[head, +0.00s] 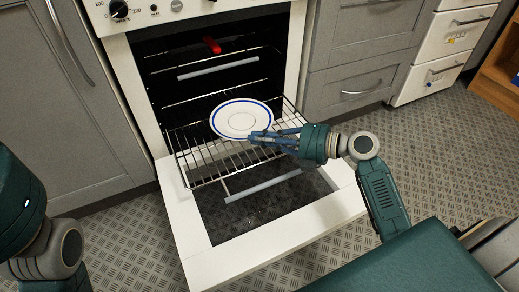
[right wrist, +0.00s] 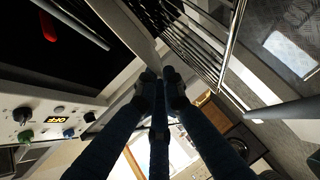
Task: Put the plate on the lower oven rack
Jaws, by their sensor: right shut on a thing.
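The plate (head: 241,118), white with blue rings, is roughly level over the pulled-out lower oven rack (head: 196,158). My right gripper (head: 262,137) is shut on the plate's near rim. In the right wrist view the plate (right wrist: 128,28) shows nearly edge-on between my fingertips (right wrist: 163,75), with the wire rack (right wrist: 195,42) close below it, on the right of the picture. The plate looks slightly above the wires; I cannot tell whether any part touches. My left arm shows at the left edge of the head view, but its gripper is out of view.
The oven door (head: 222,262) is folded down under the rack. Higher in the oven is another rack with a metal bar (head: 218,67) and a small red thing (head: 212,45). Grey cabinets (head: 345,90) flank the oven. The patterned floor (head: 440,150) at right is clear.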

